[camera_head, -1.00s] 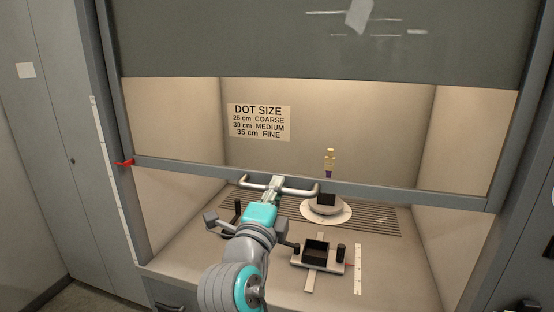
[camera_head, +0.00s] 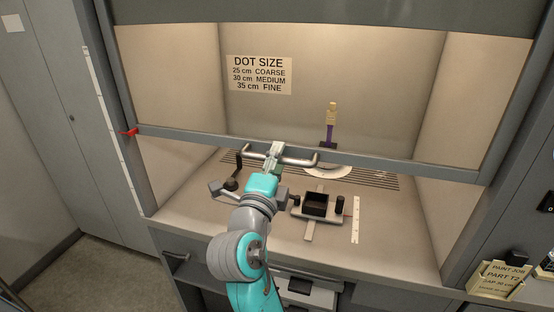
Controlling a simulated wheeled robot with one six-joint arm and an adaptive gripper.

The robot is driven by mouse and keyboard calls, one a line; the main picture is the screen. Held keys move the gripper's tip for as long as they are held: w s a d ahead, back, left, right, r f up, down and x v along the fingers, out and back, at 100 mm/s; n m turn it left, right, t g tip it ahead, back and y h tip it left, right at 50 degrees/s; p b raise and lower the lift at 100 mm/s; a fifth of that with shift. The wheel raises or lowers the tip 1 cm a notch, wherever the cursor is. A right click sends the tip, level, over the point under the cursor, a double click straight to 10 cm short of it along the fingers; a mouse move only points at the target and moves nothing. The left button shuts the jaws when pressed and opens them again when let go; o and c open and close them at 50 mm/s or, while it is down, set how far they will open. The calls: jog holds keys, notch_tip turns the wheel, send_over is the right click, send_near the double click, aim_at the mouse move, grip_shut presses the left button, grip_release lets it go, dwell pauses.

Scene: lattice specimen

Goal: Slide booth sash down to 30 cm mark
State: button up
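The booth sash (camera_head: 390,167) is a grey-framed clear pane; its lower bar crosses the booth opening above the bench. A silver handle (camera_head: 312,160) sticks out from the bar. My gripper (camera_head: 272,155) is at the left-middle part of the handle, with its fingers over it; whether they are closed around it is too small to tell. A red pointer (camera_head: 131,132) at the bar's left end lies beside a white vertical scale (camera_head: 108,125) on the left frame. The scale's figures are not readable. A sign (camera_head: 259,75) on the back wall lists 25 cm coarse, 30 cm medium, 35 cm fine.
On the bench stand a dark square fixture (camera_head: 316,204), a white ruler strip (camera_head: 355,219), a round white plate (camera_head: 327,171) partly behind the bar, and a purple-and-yellow figure (camera_head: 331,122). A job card (camera_head: 498,278) sits at lower right.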

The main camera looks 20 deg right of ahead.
jog(key=v, duration=1.2)
dwell(0.6)
dwell(0.4)
jog(key=s+d+f+n+y, duration=0.1)
jog(key=s+f+n+y, duration=0.4)
jog(key=f, duration=0.4)
jog(key=s+d+f+n+y, duration=0.1)
jog(key=s+f+n+y, duration=0.15)
jog(key=f+n, duration=0.6)
jog(key=s+d+f+n+y, duration=0.1)
jog(key=s+f+n+y, duration=0.25)
jog(key=f+n, duration=0.4)
jog(key=s+d+f+n, duration=0.1)
jog(key=s+f+n, duration=0.1)
jog(key=s, duration=1.1)
jog(key=s+d+f+n+g, duration=0.1)
jog(key=s+d+f+n, duration=0.1)
jog(key=s, duration=1.2)
jog(key=shift+d+g+y, duration=0.3)
jog(key=shift+d+y, duration=0.05)
jog(key=shift+y, duration=0.05)
